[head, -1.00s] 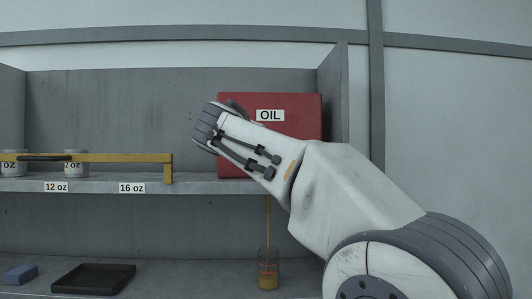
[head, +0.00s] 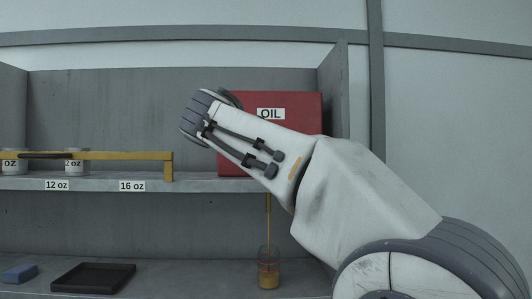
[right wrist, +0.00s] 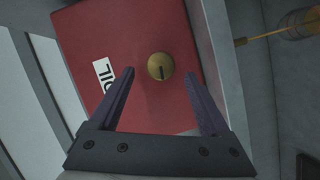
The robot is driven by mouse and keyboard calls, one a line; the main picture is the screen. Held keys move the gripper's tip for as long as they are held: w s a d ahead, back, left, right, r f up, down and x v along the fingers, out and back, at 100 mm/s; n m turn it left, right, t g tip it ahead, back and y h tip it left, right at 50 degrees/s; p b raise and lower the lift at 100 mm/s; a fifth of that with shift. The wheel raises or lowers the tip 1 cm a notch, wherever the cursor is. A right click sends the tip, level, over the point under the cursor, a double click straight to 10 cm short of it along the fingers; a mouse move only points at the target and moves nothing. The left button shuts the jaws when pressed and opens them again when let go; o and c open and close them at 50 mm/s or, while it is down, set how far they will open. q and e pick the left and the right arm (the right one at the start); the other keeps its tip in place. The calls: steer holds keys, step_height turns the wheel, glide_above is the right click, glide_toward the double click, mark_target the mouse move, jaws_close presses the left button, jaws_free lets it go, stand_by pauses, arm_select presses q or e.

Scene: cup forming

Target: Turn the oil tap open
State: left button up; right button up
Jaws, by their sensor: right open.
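The red oil box (head: 300,105) with a white OIL label stands on the shelf. In the right wrist view the box (right wrist: 150,25) carries a round brass tap knob (right wrist: 160,66) with a dark slot. My right gripper (right wrist: 160,75) is open and empty. In that view the knob shows between its fingertips; the fingers do not grip it. My right arm hides the knob in the head view. My left gripper is not in view.
Below are a black tray (head: 92,277) and a blue block (head: 20,272). A partition wall (head: 332,92) stands right of the box.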

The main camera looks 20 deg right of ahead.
steer(key=b+v, duration=0.1)
steer(key=v, duration=0.6)
steer(key=shift+s+b, duration=0.2)
steer(key=shift+b, duration=0.15)
steer(key=shift+a, duration=0.1)
